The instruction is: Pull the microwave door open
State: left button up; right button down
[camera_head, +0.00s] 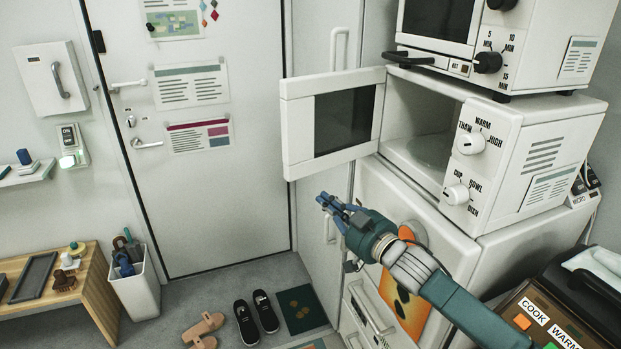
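The white microwave (497,160) stands on a white cabinet at the right, with two dials on its front. Its door (297,135), with a dark window, is swung wide open to the left, and the empty-looking cavity with a round plate (432,149) shows. My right gripper (326,205) is just below the door, apart from it in the picture, with its blue fingers pointing left. Nothing shows held in it; the finger gap is too small to judge. My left gripper is not in view.
A second white appliance (437,22) sits on top of the microwave. A tall panel with a vertical handle (339,48) stands behind the door. A wooden bench (92,290), a bin (137,288) and shoes (256,317) are at lower left. A dark case (590,290) is at lower right.

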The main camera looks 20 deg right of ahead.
jog(key=p, duration=0.1)
send_near(298, 177)
jog(key=p+x, duration=0.1)
jog(key=x, duration=0.5)
jog(key=shift+d+p, duration=0.1)
jog(key=shift+p, duration=0.2)
jog(key=shift+w, duration=0.45)
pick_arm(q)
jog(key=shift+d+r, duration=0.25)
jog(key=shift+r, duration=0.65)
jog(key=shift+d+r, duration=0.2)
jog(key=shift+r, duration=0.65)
pick_arm(e)
jog(key=shift+f, duration=0.1)
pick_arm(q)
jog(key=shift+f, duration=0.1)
pick_arm(e)
jog(key=shift+w+a, duration=0.1)
jog(key=shift+a, duration=0.1)
